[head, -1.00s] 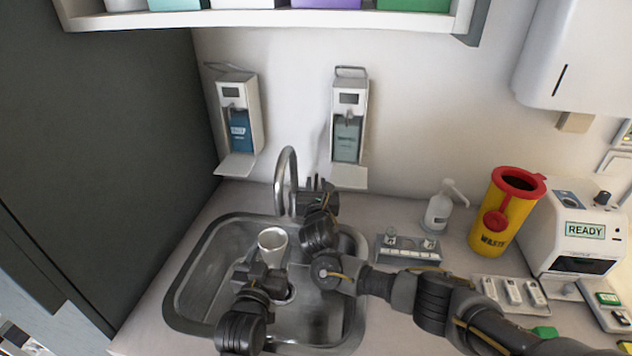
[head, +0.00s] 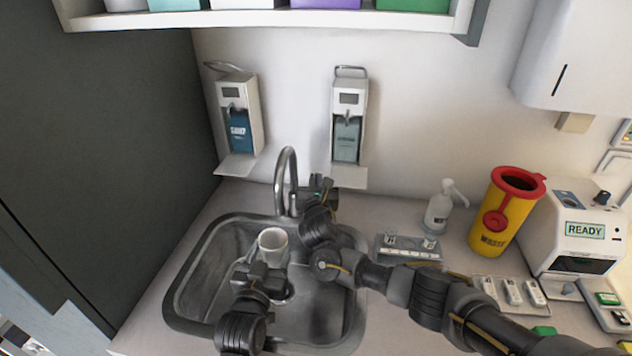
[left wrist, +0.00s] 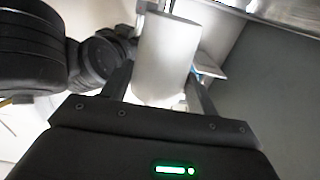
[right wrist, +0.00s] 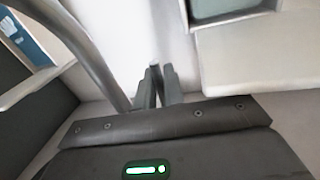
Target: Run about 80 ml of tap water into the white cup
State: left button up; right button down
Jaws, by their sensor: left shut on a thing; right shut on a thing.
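The white cup (head: 273,243) is held over the sink (head: 198,262), its open mouth facing up under the tap spout. My left gripper (head: 266,268) is shut on it; the left wrist view shows the cup (left wrist: 166,62) between the two fingers. The curved metal tap (head: 284,168) stands at the sink's back edge. My right gripper (head: 318,188) is beside the tap's base. In the right wrist view its fingers (right wrist: 160,88) are shut on the thin tap lever (right wrist: 155,74), next to the tap pipe (right wrist: 92,52). I cannot make out a water stream or the water level.
Two wall dispensers (head: 238,120) (head: 348,120) hang behind the sink. A pump bottle (head: 439,208), a grey tray (head: 408,248), a yellow waste bin (head: 500,222) and a white device marked READY (head: 580,228) stand to the right. My right arm crosses the counter's front.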

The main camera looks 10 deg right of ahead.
jog(key=s+t, duration=0.1)
jog(key=t, duration=0.1)
jog(key=shift+s+a+f+n+t, duration=0.15)
jog(key=shift+s+a+n+t, duration=0.15)
jog(key=shift+s+t, duration=0.1)
jog(key=c, duration=1.6)
grip_release()
